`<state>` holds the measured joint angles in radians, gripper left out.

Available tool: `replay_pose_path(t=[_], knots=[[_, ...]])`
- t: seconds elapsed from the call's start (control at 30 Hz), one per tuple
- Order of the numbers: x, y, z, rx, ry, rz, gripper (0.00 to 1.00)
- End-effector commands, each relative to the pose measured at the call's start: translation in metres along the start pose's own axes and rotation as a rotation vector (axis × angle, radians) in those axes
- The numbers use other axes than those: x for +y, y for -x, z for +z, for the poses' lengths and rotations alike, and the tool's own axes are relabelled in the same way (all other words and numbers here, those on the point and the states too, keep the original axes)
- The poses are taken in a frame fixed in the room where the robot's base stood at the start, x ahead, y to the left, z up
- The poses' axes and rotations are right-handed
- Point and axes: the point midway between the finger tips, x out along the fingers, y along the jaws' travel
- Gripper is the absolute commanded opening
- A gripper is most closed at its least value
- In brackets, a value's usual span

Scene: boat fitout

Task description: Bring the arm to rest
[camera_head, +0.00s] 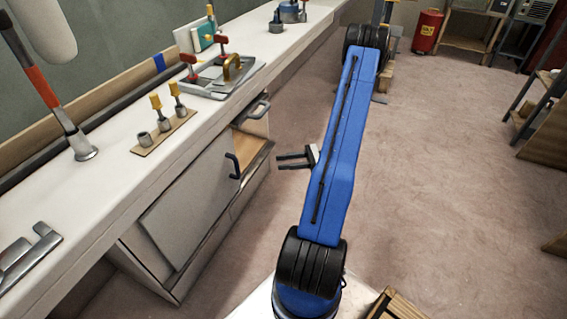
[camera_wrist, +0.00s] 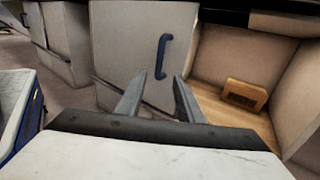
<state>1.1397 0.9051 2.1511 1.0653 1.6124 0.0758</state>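My gripper (camera_head: 278,162) points left from behind my blue arm (camera_head: 345,140) in the head view, in the open air in front of the cabinet. Its two dark fingers stand apart with nothing between them; the wrist view also shows the empty fingers (camera_wrist: 157,98). They point toward a cabinet door (camera_wrist: 135,45) with a blue handle (camera_wrist: 162,56). The fingers look apart from the handle. The arm is raised, with its long link leaning up and away over the floor.
The cabinet beside the door is open, with a wooden block (camera_wrist: 244,95) inside. A red bin (camera_head: 427,32) stands far back.

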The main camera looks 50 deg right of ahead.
Motion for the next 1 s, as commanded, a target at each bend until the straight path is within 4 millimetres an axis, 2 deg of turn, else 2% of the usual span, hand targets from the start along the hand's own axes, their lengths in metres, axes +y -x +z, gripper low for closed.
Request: replay_pose_path(t=[0.33,0.47,0.67,1.0], knots=[[0.0,-0.001,0.001,0.001,0.001,0.002,0.34],[0.002,-0.009,0.01,0.021,0.019,0.032,0.34],[0.014,-0.041,0.044,0.105,0.098,0.165,0.34],[0.052,-0.095,0.105,0.268,0.274,0.42,0.34]])
